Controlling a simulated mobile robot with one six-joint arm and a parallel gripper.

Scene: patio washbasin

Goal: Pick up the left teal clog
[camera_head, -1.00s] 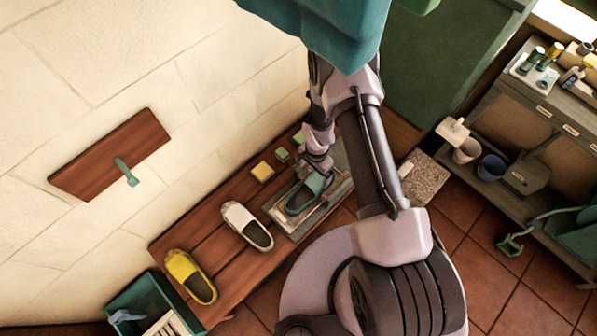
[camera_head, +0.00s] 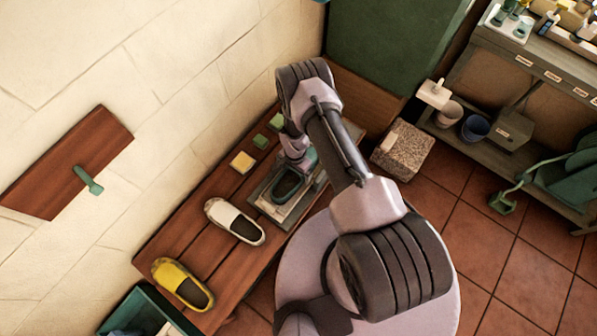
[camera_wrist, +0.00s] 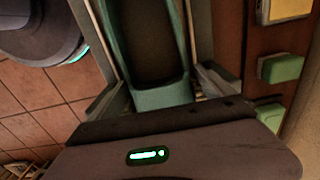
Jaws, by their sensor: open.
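One teal clog (camera_head: 287,187) lies on a grey tray (camera_head: 262,187) on the wooden bench, opening upward. No second teal clog shows. My gripper (camera_head: 298,162) is over the far end of this clog, and the arm partly hides that end. In the wrist view the clog (camera_wrist: 163,97) runs up the middle, its rounded end close to my gripper (camera_wrist: 160,88). The jaws are open, with a grey finger on either side of that end. I cannot tell whether they touch it.
A white shoe (camera_head: 235,221) and a yellow shoe (camera_head: 183,284) lie left of the tray on the bench (camera_head: 190,235). A yellow block (camera_head: 242,162) and green blocks (camera_head: 261,141) sit along the wall side. A green bin (camera_head: 140,310) stands at the lower left.

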